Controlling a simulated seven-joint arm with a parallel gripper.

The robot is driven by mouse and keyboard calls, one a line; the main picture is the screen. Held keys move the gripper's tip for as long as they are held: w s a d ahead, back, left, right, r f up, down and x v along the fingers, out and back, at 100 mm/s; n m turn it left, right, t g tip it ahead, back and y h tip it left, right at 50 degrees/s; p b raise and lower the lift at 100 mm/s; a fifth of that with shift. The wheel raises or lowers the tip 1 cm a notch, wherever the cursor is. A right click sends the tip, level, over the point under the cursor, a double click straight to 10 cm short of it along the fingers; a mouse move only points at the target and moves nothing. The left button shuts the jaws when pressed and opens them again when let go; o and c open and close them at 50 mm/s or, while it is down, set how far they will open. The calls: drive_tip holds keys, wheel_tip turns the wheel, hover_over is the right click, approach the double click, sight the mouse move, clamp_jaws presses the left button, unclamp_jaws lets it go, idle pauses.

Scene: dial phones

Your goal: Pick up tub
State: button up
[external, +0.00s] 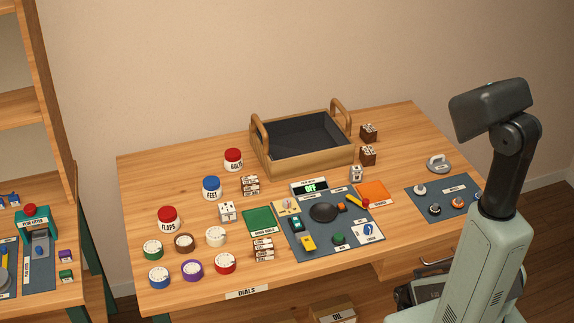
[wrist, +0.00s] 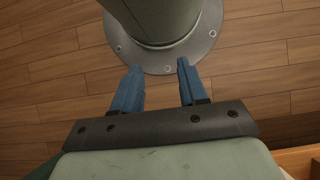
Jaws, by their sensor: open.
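Several white tubs with coloured lids stand upright on the left half of the wooden table. One has a red lid and reads FLAPS (external: 168,220). One has a blue lid and reads FEET (external: 212,189). Another has a red lid, and its label seems to read BOLTS (external: 233,160). The pictures do not show which one the task means. My gripper (wrist: 158,67) is open and empty in the wrist view, with two blue fingers apart above my base and the wood floor. It is not visible in the external view, and no tub shows in the wrist view.
A wooden tray (external: 262,164) with handles stands at the back. Several coloured dials, such as the red one (external: 225,263), lie at the front left. A dark mat (external: 297,241) with small parts lies mid-table. A grey mat (external: 455,190) is at the right. Shelves stand left.

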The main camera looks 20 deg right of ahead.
drive_tip(key=o, duration=1)
